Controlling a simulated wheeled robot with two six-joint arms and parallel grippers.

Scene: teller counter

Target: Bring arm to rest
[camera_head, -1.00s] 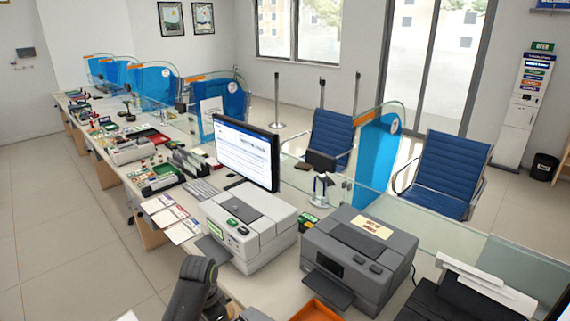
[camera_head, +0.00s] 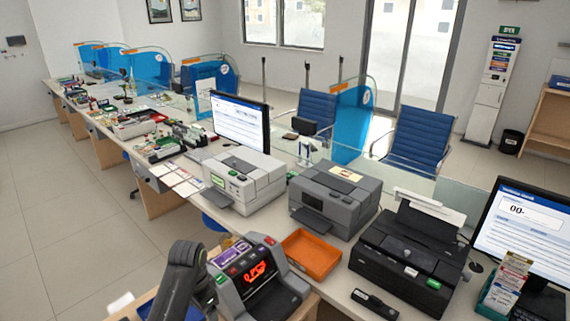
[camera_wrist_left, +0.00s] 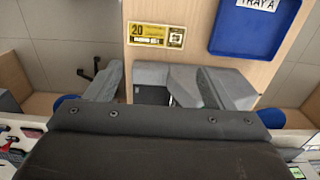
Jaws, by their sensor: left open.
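My left arm (camera_head: 178,280) rises at the lower left of the head view, beside the counter. Its gripper is hidden or out of frame there. In the left wrist view my left gripper (camera_wrist_left: 162,76) is open, its grey fingers spread apart above a wooden surface (camera_wrist_left: 190,50). Grey parts show between the fingers; I cannot tell what they are. A yellow note marked 20 (camera_wrist_left: 157,35) and a blue tray labelled TRAY A (camera_wrist_left: 255,25) lie beyond the fingers. My right arm is not in view.
A grey counting machine with a red display (camera_head: 258,275) stands just right of my left arm. Close by are an orange tray (camera_head: 310,254), a grey printer (camera_head: 335,200), a black printer (camera_head: 410,260) and a monitor (camera_head: 525,228). The tiled floor (camera_head: 65,240) at left is clear.

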